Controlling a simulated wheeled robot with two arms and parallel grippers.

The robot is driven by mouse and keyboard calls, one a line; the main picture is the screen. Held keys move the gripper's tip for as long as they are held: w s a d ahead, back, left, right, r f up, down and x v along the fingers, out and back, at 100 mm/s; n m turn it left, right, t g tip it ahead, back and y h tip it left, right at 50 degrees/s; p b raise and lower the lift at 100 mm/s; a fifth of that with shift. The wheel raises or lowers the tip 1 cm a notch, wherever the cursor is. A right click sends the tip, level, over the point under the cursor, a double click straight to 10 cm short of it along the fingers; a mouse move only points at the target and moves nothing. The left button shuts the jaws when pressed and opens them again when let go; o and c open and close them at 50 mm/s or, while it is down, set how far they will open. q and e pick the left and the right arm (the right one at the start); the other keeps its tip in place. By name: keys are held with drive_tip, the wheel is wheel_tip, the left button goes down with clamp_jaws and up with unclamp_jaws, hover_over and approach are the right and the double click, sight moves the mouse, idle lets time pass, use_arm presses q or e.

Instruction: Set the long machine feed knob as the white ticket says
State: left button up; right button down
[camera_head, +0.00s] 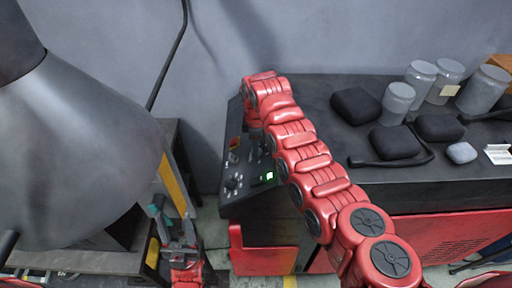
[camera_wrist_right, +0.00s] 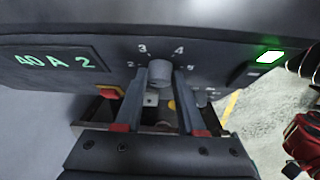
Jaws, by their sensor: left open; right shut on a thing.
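In the right wrist view, a round grey knob (camera_wrist_right: 160,74) sits on a dark panel with the white numbers 2, 3, 4 and 5 around it. My right gripper (camera_wrist_right: 161,84) has its two dark fingers on either side of the knob, shut on it. I cannot make out a pointer mark on the knob. A display (camera_wrist_right: 55,61) left of it reads "40A 2" in green. In the head view, a white ticket (camera_head: 498,154) lies at the far right, its writing too small to read. My left gripper (camera_head: 178,238) is open and empty, low and left of the machine.
A green lit button (camera_head: 269,176) and a dotted dial (camera_head: 233,183) are on the control panel. Dark pouches (camera_head: 395,142) and several grey jars (camera_head: 397,102) stand on the dark top at right. A large grey rounded shape (camera_head: 75,150) fills the left.

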drive_tip(key=shift+f, duration=0.2)
drive_tip(key=m+t+b, duration=0.1)
drive_tip(key=b, duration=0.2)
drive_tip(key=shift+s+f, duration=0.1)
drive_tip(key=m+t+b, duration=0.1)
drive_tip(key=m+b, duration=0.1)
drive_tip(key=b, duration=0.1)
drive_tip(key=m+t+h+b, duration=0.1)
drive_tip(key=m+t+b, duration=0.1)
drive_tip(key=b, duration=0.2)
drive_tip(key=s+m+t+h+b, duration=0.1)
drive_tip(key=m+b, duration=0.1)
drive_tip(key=b, duration=0.2)
drive_tip(key=shift+a+f+m, duration=0.25)
drive_tip(key=shift+a+m, duration=0.05)
drive_tip(key=shift+r+m+t+h+b, duration=0.3)
drive_tip(key=shift+m+t+h+b, duration=0.4)
drive_tip(key=shift+b, duration=0.65)
drive_tip(key=c, duration=0.5)
unclamp_jaws()
drive_tip(key=shift+w, duration=0.1)
